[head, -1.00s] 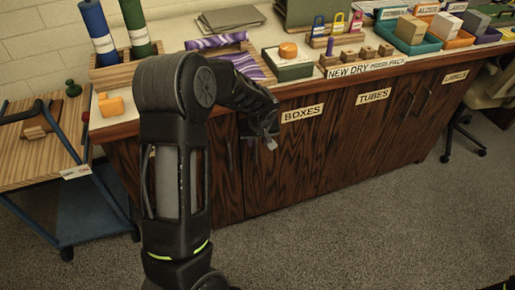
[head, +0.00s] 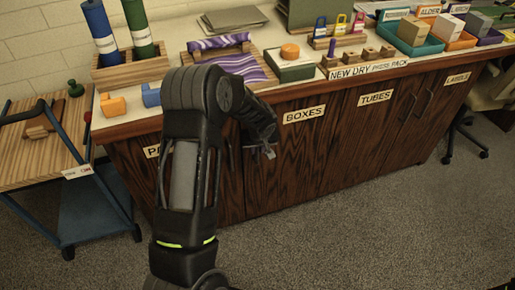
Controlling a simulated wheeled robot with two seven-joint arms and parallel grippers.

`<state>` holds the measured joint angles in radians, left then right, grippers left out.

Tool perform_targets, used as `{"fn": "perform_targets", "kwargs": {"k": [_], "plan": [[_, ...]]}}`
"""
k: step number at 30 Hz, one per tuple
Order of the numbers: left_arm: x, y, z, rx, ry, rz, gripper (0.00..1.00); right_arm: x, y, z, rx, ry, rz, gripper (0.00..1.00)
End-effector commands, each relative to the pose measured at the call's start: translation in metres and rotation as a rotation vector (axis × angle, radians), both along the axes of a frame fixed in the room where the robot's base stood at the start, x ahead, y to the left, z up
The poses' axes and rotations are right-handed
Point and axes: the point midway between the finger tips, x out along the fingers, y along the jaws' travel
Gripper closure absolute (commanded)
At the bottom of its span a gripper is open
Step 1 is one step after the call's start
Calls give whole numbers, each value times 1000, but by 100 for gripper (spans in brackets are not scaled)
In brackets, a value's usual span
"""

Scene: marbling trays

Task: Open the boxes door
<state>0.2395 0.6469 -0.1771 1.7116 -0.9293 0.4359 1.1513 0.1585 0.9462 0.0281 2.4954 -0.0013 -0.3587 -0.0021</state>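The boxes door (head: 292,160) is a dark wood-grain cabinet door below the counter, under a pale BOXES label (head: 303,115). It looks shut, flush with the cabinet front. My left arm comes up from the bottom and bends over in front of the cabinet. My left gripper (head: 264,152) points down in front of the left part of the boxes door, below and left of the label. Its fingers are small and dark, so I cannot tell their opening or any contact. The boxes door's handle is not clearly visible near the gripper. My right gripper is not in view.
The TUBES door (head: 370,140) and its neighbour at right, with upright handles, look shut. The counter (head: 330,82) holds trays and blocks. A blue-framed cart (head: 95,215) stands at left and a chair at far right. Carpet in front is clear.

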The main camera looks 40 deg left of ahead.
Motion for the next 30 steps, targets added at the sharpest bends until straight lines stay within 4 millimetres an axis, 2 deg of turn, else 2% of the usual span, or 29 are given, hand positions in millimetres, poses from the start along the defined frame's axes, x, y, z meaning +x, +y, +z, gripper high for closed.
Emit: {"fn": "perform_targets", "kwargs": {"k": [1,6,30], "plan": [[0,0,0,0,0,0,87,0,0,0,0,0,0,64],[0,0,0,0,0,0,100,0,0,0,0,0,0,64],[0,0,0,0,0,0,100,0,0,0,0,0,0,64]]}}
